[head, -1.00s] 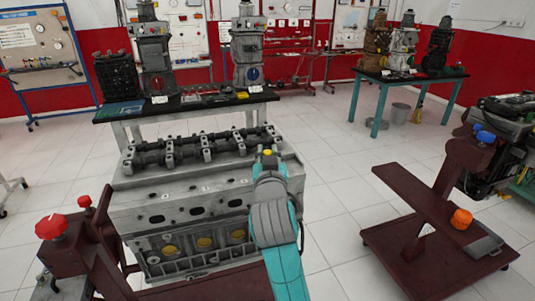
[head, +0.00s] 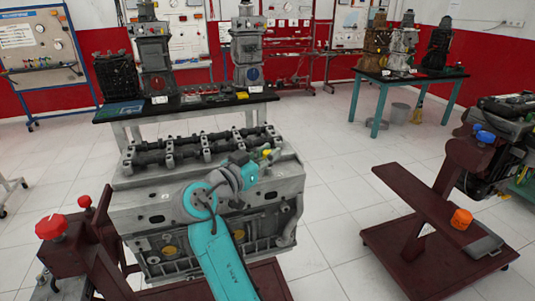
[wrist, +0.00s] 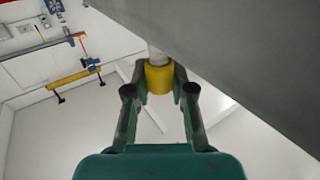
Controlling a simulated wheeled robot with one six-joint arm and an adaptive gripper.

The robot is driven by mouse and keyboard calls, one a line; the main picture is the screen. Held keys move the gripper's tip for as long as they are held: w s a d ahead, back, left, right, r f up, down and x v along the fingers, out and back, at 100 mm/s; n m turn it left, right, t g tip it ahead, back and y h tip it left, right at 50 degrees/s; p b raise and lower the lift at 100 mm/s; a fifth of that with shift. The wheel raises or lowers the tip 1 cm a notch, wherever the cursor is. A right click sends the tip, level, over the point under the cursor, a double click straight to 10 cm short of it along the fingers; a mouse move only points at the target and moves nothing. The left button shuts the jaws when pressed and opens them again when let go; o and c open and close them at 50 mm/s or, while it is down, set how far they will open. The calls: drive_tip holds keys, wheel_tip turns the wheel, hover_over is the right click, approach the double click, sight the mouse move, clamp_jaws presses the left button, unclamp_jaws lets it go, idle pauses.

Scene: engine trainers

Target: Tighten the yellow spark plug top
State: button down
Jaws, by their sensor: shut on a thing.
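The yellow spark plug top (head: 267,153) is at the right end of the grey engine block (head: 130,205), near its top edge. In the wrist view the yellow top (wrist: 159,79) sits between my gripper's two fingers (wrist: 160,88), with a pale shaft (wrist: 156,53) beyond it. My gripper (head: 262,157) is shut on the yellow top. The thread and how deep the plug sits are hidden.
A dark red stand with a red knob (head: 50,227) holds the block at the left. A second dark red stand (head: 425,205) with an orange knob (head: 461,219) is at the right. A black-topped bench (head: 190,104) stands behind. Pale tiled floor (head: 335,190) is clear between the stands.

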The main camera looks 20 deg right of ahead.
drive_tip(key=shift+g, duration=0.4)
drive_tip(key=c, duration=0.9)
unclamp_jaws()
drive_tip(key=shift+c, duration=0.2)
drive_tip(key=shift+a, duration=0.1)
drive_tip(key=v, duration=1.1)
drive_tip(key=shift+s+a+f, duration=0.2)
drive_tip(key=shift+a+f, duration=0.05)
drive_tip(key=shift+a, duration=0.1)
